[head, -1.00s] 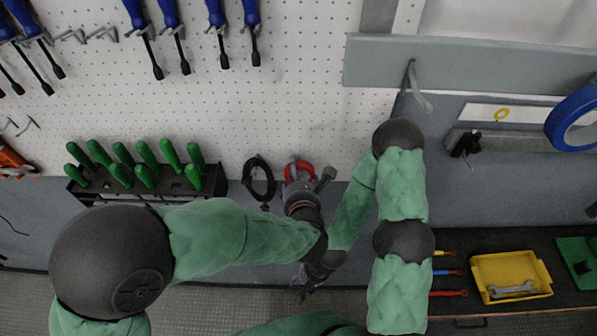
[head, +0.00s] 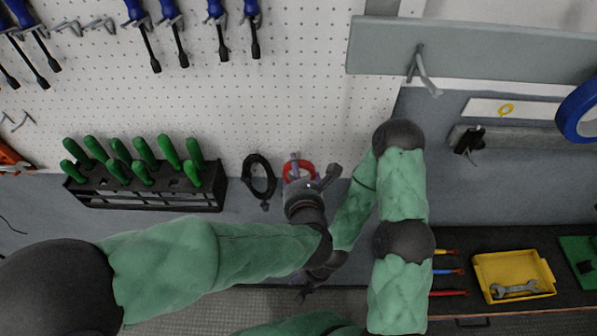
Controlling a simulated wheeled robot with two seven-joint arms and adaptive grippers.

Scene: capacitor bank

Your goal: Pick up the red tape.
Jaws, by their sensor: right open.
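The red tape (head: 305,166) is a small red ring low on the pegboard, just right of a black coil.
A black cable coil (head: 259,177) hangs close left of the tape. A black rack (head: 150,195) with green-handled tools is further left. A yellow tray (head: 482,262) with a wrench lies on the right-hand bench. A blue tape roll (head: 571,120) hangs at the right edge.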

